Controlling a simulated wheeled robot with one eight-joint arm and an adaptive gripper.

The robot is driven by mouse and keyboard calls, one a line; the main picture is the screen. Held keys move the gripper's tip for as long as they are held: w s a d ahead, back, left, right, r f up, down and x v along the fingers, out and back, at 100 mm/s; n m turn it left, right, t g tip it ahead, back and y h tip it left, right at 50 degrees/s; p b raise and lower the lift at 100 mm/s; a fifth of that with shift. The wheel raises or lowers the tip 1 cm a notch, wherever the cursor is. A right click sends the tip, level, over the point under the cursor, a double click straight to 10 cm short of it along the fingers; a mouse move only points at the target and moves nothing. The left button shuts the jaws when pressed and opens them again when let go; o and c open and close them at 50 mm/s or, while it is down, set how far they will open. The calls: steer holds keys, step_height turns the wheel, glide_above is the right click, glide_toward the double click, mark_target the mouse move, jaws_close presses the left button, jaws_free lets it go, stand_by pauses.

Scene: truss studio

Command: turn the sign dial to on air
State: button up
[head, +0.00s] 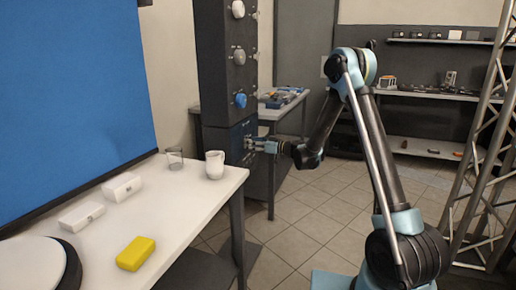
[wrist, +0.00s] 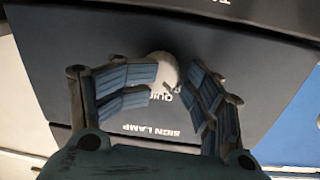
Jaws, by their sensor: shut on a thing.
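The sign dial (wrist: 163,67) is a small pale knob on a dark panel, seen in the wrist view. Lettering beside it reads "SIGN LAMP", with another word partly covered that looks like "QUIET". My gripper (wrist: 180,88) has its blue ribbed fingers on either side of the knob and is shut on it. In the head view my gripper (head: 252,145) reaches from the right to the lower dark blue box of the column. There the dial is mostly hidden by the fingers, and its pointing direction cannot be told.
A white table (head: 190,200) at left holds a mug (head: 215,165), a glass (head: 175,158) and a yellow block (head: 136,254). Tiled floor is clear between table and arm.

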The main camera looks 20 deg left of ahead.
steer(key=s+d, duration=0.1)
steer(key=d, duration=0.9)
steer(key=s+d, duration=0.2)
steer(key=d, duration=0.9)
steer(key=shift+s+r, duration=0.2)
steer(key=shift+s, duration=0.1)
stand_by(1.3)
stand_by(0.5)
steer(key=s+d, duration=0.1)
steer(key=d, duration=1.1)
steer(key=shift+s, duration=0.25)
